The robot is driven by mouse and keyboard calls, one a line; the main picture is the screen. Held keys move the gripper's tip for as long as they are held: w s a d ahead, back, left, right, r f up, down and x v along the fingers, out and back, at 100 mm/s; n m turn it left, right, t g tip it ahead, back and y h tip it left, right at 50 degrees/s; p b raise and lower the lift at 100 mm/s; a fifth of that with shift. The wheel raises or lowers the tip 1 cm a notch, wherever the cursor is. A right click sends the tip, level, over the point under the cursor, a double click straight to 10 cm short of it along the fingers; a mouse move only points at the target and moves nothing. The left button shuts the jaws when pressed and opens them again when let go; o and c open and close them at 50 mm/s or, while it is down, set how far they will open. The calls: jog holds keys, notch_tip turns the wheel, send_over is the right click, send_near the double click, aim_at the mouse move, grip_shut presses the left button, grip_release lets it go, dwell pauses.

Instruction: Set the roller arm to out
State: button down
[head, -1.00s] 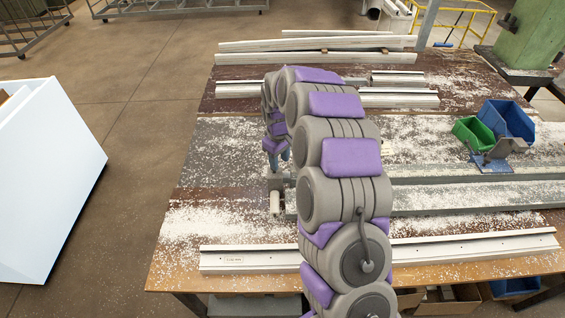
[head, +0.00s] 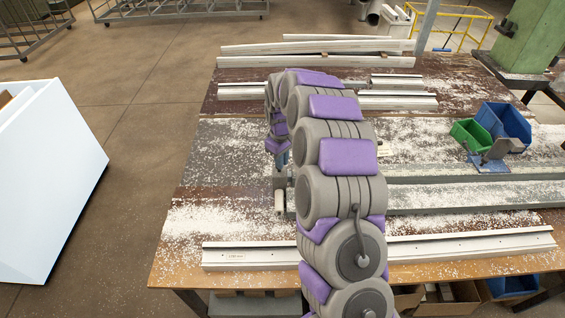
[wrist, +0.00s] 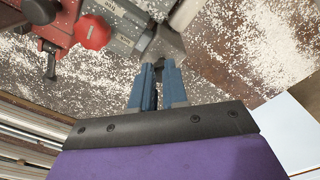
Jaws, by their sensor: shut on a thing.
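The roller arm (wrist: 168,45) is a grey metal piece in front of my fingertips at the top middle of the wrist view. A pale roller (head: 279,201) shows in the head view near the left end of the grey rail, and part of a pale cylinder shows at the top of the wrist view. My gripper (wrist: 157,68) has blue fingers, shut on the near end of the roller arm. My wrist and arm hide much of the grip in the head view.
A red clamp part with a red knob (wrist: 92,32) is close by at the upper left of the wrist view. White profiles (head: 470,243) lie along the bench front and back. Blue (head: 505,122) and green (head: 470,134) bins stand right. Shavings cover the bench.

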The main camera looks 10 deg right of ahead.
aim_at(283, 176)
jog(key=f, duration=0.1)
jog(key=s, duration=0.1)
jog(key=f, duration=0.1)
jog(key=shift+s+d+f+g, duration=0.2)
jog(key=shift+d+f+g, duration=0.05)
jog(key=shift+f+g, duration=0.1)
jog(key=shift+a, duration=0.15)
jog(key=w+a+p, duration=0.2)
jog(key=a+p, duration=0.1)
jog(key=a, duration=0.9)
jog(key=w+a+p, duration=0.3)
jog(key=a, duration=1)
jog(key=shift+w, duration=0.35)
jog(key=c, duration=1.3)
grip_release()
jog(key=o, duration=0.4)
jog(key=r, duration=0.1)
jog(key=w+r, duration=0.1)
jog(key=r, duration=0.1)
jog(key=w+r+p, duration=0.1)
jog(key=shift+a+r, duration=0.25)
jog(key=shift+a, duration=0.05)
jog(key=shift+o, duration=0.2)
notch_tip(283, 176, up, 15)
jog(key=s+p, duration=0.1)
jog(key=shift+s+a+r, duration=0.15)
jog(key=shift+a, duration=0.05)
